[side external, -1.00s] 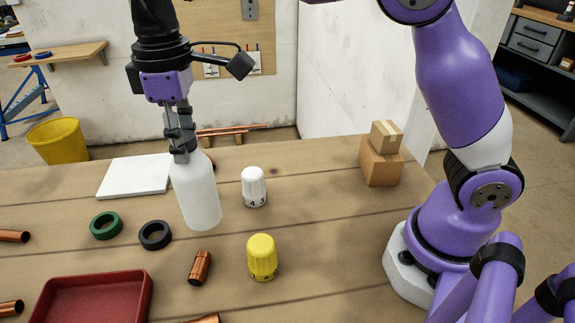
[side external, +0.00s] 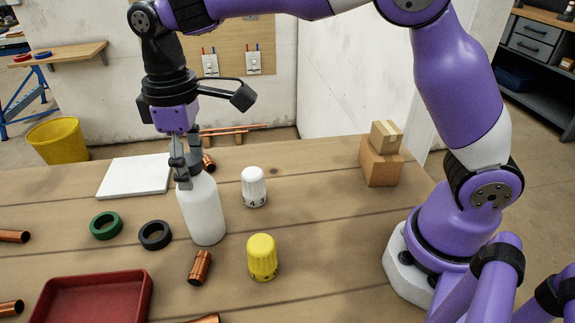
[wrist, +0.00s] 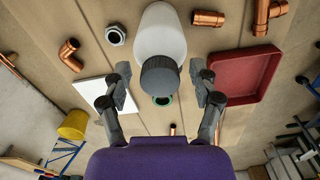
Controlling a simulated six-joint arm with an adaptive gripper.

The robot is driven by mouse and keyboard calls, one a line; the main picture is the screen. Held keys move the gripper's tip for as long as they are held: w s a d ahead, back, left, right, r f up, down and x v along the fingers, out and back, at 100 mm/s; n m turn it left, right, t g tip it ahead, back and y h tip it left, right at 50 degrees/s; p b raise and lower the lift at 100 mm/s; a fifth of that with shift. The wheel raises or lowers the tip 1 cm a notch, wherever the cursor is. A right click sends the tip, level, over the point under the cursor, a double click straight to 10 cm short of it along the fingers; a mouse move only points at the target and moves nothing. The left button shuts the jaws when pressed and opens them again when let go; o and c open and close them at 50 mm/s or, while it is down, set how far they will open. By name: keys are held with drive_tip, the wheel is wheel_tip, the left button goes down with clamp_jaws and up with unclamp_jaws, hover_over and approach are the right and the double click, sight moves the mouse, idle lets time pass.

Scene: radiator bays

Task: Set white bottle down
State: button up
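The white bottle (side external: 204,212) stands upright on the wooden table, just right of the black ring (side external: 155,235). In the wrist view, the bottle's white body (wrist: 160,32) and dark grey cap (wrist: 159,77) show between my fingers. My gripper (wrist: 160,75) is open, with a visible gap between each fingertip and the cap. In the side view, my gripper (side external: 186,178) points down around the bottle's top and partly hides the cap.
A white knob (side external: 254,187) and a yellow knob (side external: 262,257) stand to the bottle's right. A copper fitting (side external: 200,267) lies in front. A green ring (side external: 106,226), red tray (side external: 92,305) and white board (side external: 135,177) lie left.

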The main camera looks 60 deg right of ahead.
wheel_tip(320, 180, up, 11)
drive_tip(key=s+d+r+m+t, duration=0.2)
drive_tip(key=d+r, duration=0.1)
drive_tip(key=d, duration=0.2)
drive_tip(key=s+d+f+m+t, duration=0.3)
drive_tip(key=s+d+f+m, duration=0.2)
drive_tip(key=s+d+f, duration=0.5)
drive_tip(key=s, duration=0.2)
drive_tip(key=shift+s+f+t, duration=0.3)
drive_tip(key=shift+f, duration=0.05)
